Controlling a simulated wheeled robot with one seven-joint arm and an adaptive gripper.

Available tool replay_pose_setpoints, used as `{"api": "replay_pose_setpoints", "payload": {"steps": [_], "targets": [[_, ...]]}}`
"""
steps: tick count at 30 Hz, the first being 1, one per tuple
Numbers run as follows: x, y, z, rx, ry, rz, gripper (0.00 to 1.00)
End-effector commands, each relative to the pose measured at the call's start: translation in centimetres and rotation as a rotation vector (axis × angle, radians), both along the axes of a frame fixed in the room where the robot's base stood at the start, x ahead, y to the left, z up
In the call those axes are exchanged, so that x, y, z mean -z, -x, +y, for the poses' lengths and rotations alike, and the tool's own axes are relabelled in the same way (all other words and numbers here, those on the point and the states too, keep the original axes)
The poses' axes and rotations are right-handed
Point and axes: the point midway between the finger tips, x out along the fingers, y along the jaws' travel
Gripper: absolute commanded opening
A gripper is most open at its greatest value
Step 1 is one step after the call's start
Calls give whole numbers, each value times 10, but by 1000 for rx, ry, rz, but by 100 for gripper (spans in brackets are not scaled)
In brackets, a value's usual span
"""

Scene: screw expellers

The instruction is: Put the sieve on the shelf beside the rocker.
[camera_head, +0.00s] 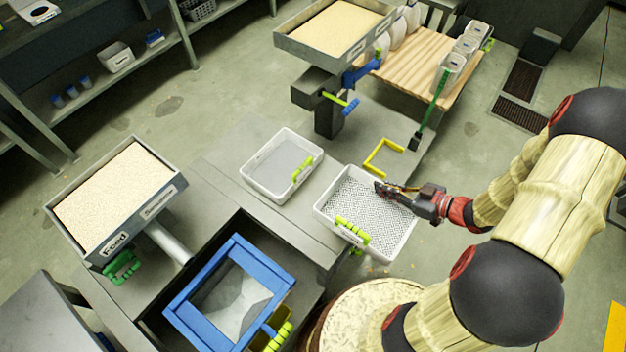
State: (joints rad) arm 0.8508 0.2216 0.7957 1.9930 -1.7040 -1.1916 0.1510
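The sieve looks to be the white-rimmed tray with a perforated floor (352,205) and a yellow-green handle at its front. It is at the right end of the grey bench, partly past the edge; I cannot tell if it rests there or hangs clear. My gripper (383,188) reaches in from the right, its dark fingers over the sieve's right side and inner floor. Whether they are shut on the rim is too small to tell. A blue frame (188,310) with a grey-white sheet, perhaps the rocker, sits in a dark recess at front left.
A similar white tray with a plain grey floor (270,160) lies left of the sieve. A yellow bracket (378,168) is on the bench behind. Grain-filled feed hoppers stand at left (115,195) and back (335,28). A round grain-filled container (345,315) is in front.

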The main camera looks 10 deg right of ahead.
Motion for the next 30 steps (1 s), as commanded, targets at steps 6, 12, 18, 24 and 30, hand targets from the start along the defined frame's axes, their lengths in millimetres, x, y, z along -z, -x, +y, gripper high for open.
{"api": "replay_pose_setpoints", "payload": {"steps": [6,12,18,24,30], "targets": [[21,-34,17,-12,1,-1,0],[41,-75,36,-11,0,-1,0],[75,-102,47,-7,-1,1,0],[89,-116,52,-5,0,-2,0],[101,-124,56,-5,-1,0,0]]}}
